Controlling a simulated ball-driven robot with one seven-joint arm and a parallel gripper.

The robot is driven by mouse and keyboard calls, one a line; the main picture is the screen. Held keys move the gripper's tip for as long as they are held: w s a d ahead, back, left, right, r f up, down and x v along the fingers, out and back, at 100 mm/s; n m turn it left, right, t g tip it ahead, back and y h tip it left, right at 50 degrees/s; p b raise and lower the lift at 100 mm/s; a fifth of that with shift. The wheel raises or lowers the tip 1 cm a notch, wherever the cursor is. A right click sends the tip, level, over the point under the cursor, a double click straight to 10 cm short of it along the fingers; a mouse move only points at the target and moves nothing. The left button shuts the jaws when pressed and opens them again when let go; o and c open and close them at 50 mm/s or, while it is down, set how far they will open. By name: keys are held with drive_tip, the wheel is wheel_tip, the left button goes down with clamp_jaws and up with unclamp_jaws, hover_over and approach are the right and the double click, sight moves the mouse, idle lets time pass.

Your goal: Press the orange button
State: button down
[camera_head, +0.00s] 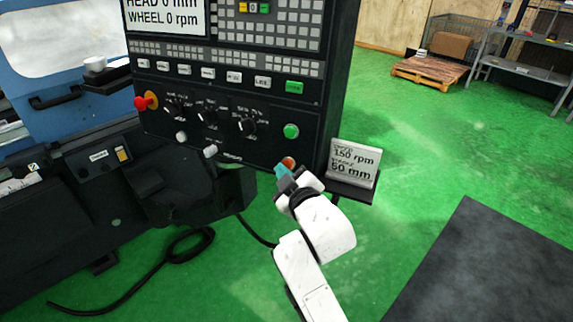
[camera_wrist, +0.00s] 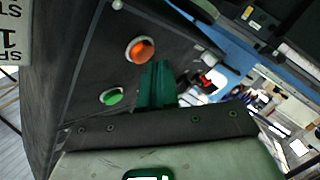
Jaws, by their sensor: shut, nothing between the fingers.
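The orange button (camera_head: 289,161) is at the lower right of the black control panel (camera_head: 215,135), below the green button (camera_head: 291,131). My gripper (camera_head: 282,171) is shut and empty, its teal fingertips just in front of the orange button and partly covering it in the head view. In the wrist view the orange button (camera_wrist: 140,51) is round, with a pale rim, and in full view. There, the shut fingers (camera_wrist: 157,68) point toward the panel to the right of the button. The green button (camera_wrist: 111,97) lies lower left of it. I cannot tell whether the fingertips touch the panel.
A red emergency knob (camera_head: 146,101), dark dials and white keys are on the same panel. A small sign (camera_head: 354,163) reading 150 rpm and 50 mm stands on a ledge to the right of my gripper. A black cable (camera_head: 140,280) lies on the green floor.

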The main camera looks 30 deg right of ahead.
drive_tip(key=shift+w+d+f, duration=0.1)
drive_tip(key=shift+w+d, duration=0.25)
drive_tip(key=shift+d, duration=0.1)
idle(0.8)
drive_tip(key=shift+a, duration=0.1)
idle(0.3)
drive_tip(key=shift+s+a, duration=0.5)
drive_tip(key=shift+s, duration=0.05)
drive_tip(key=shift+a, duration=0.1)
drive_tip(key=shift+s+a+r, duration=0.3)
drive_tip(key=shift+s+a, duration=0.5)
drive_tip(key=shift+a, duration=0.1)
drive_tip(key=shift+s+a+r, duration=0.3)
drive_tip(key=shift+s+a, duration=0.5)
drive_tip(key=shift+a, duration=0.1)
